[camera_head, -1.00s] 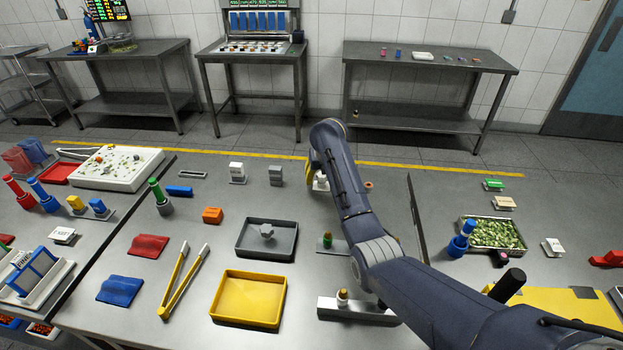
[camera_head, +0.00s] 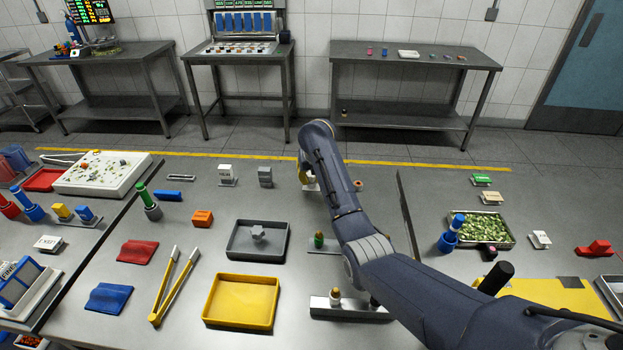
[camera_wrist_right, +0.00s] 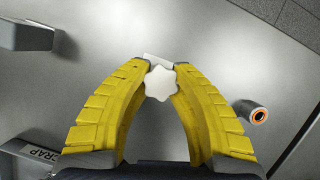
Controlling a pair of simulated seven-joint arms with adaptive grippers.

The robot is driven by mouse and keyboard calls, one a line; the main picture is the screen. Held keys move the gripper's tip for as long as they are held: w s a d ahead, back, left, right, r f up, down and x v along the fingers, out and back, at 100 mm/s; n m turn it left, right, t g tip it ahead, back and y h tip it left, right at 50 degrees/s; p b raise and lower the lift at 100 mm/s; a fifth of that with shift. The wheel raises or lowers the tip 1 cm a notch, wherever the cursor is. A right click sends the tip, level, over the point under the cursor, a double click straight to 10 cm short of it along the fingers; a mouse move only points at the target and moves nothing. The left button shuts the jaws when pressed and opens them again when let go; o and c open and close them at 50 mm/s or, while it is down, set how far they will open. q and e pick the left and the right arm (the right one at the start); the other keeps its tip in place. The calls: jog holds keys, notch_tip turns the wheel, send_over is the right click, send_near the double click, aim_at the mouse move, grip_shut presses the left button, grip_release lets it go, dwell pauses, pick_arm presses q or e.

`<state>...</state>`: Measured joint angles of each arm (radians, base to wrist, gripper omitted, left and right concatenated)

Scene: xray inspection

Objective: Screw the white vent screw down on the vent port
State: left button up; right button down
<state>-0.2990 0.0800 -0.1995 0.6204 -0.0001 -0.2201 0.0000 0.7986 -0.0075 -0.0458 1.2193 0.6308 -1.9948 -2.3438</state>
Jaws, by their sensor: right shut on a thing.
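My right gripper (camera_wrist_right: 161,80) shows in the right wrist view with its two yellow fingers closed around a white star-shaped knob, the vent screw (camera_wrist_right: 160,83). A pale flat piece (camera_wrist_right: 157,59) shows just beyond the screw, between the fingertips. The vent port is hidden under the screw and fingers, so I cannot tell how far the screw is seated. In the head view my right gripper (camera_head: 305,172) is mostly hidden behind my own dark arm, low at the far part of the table. My left gripper is not in view.
A grey cylinder with an orange ring (camera_wrist_right: 258,115) lies right of the fingers. A grey block (camera_head: 265,176) and a white labelled block (camera_head: 227,174) stand to the left. A grey tray (camera_head: 235,252) and a yellow tray (camera_head: 209,308) lie nearer.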

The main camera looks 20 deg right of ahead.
notch_tip(320, 180, up, 19)
jog(key=s+d+f, duration=0.2)
jog(key=d+f, duration=0.1)
jog(key=d, duration=0.2)
jog(key=s+d+f, duration=0.2)
jog(key=d+f, duration=0.2)
jog(key=d, duration=0.1)
jog(key=s+d+f, duration=0.2)
jog(key=d+f, duration=0.2)
jog(key=d, duration=0.2)
jog(key=shift+s, duration=0.2)
jog(key=shift+w+a+r+n, duration=0.25)
jog(key=shift+a+r+n, duration=0.15)
jog(key=shift+a+r, duration=0.15)
jog(key=shift+d, duration=0.1)
jog(key=shift+f, duration=2.9)
